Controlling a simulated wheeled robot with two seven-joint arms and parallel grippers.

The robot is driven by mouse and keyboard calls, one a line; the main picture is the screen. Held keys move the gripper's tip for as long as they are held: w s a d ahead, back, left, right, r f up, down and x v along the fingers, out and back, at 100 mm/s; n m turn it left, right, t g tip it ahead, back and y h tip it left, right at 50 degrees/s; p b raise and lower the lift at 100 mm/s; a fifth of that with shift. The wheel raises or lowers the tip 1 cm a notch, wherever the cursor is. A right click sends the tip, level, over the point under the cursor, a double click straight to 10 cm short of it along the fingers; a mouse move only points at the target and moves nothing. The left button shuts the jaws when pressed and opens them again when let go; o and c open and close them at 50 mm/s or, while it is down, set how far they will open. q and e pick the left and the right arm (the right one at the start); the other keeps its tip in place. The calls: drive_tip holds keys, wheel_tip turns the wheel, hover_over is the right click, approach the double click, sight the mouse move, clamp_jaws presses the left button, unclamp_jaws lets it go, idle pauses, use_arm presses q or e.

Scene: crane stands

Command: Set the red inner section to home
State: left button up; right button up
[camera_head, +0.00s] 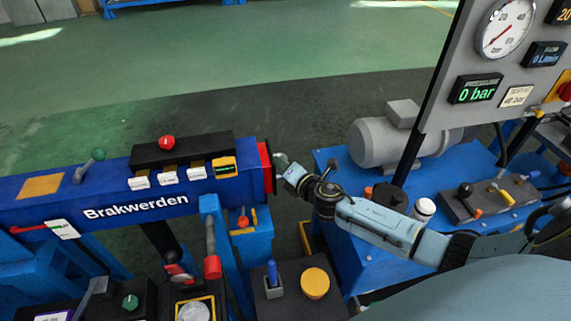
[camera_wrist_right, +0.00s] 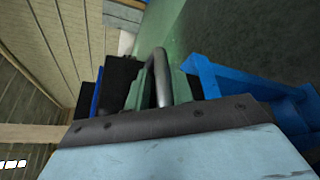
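The red inner section (camera_head: 266,167) shows as a narrow red end piece at the right end of the blue beam marked "Brakwerden" (camera_head: 60,206). My right gripper (camera_head: 282,163) is at the right side of this red end, close against it. Its fingers are too small there to tell open from shut. In the right wrist view a curved grey metal handle (camera_wrist_right: 159,75) stands straight ahead of the wrist, between dark and greenish blocks. I cannot tell if the fingers are closed on it. My left gripper is not in view.
A black control box with a red knob (camera_head: 167,143) sits on the beam. A blue bench with a grey motor (camera_head: 379,143) and a gauge panel (camera_head: 488,75) stands at the right. A console with a yellow button (camera_head: 315,283) is in front.

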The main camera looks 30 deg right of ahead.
drive_tip(key=shift+o, duration=1.1)
drive_tip(key=shift+d+r, duration=0.1)
drive_tip(key=v, duration=1.3)
drive_tip(key=shift+s+p, duration=0.15)
drive_tip(key=shift+p, duration=0.3)
